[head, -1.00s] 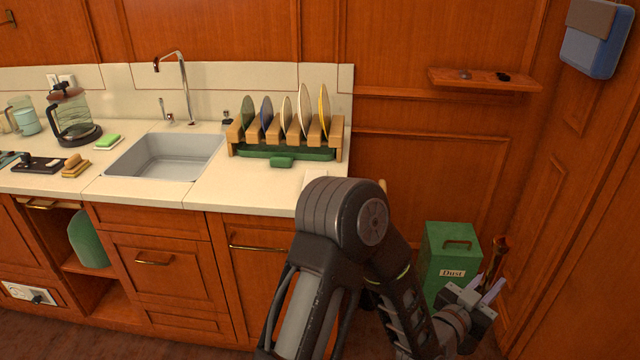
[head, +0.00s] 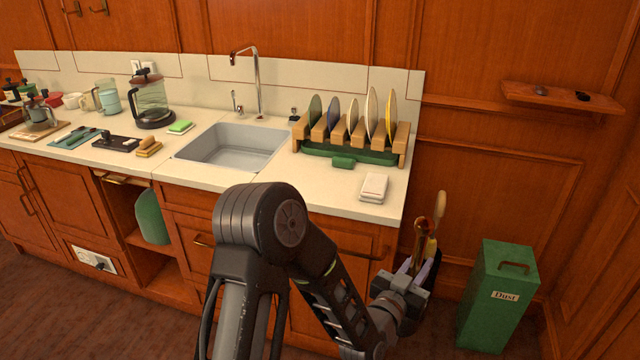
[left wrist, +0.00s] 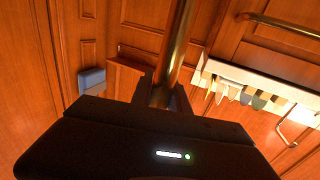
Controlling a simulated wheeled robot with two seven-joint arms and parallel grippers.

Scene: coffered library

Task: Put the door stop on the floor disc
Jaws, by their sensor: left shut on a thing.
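My left gripper (head: 411,270) is shut on a slim brass-coloured thing (head: 420,242), which looks like the door stop; its end stands up above the fingers. In the left wrist view it is a shiny brass rod (left wrist: 174,55) running up from between the fingers (left wrist: 165,97). The gripper is in front of the right end of the counter, left of the green dust box. No floor disc can be made out in these views. My right gripper is out of view.
The green "Dust" box (head: 497,297) stands on the floor at right. A dark holder with long-handled tools (head: 440,207) stands behind the gripper. The counter (head: 330,196) carries a plate rack (head: 402,145) and sink (head: 232,146). A small wall shelf (head: 562,98) is at upper right.

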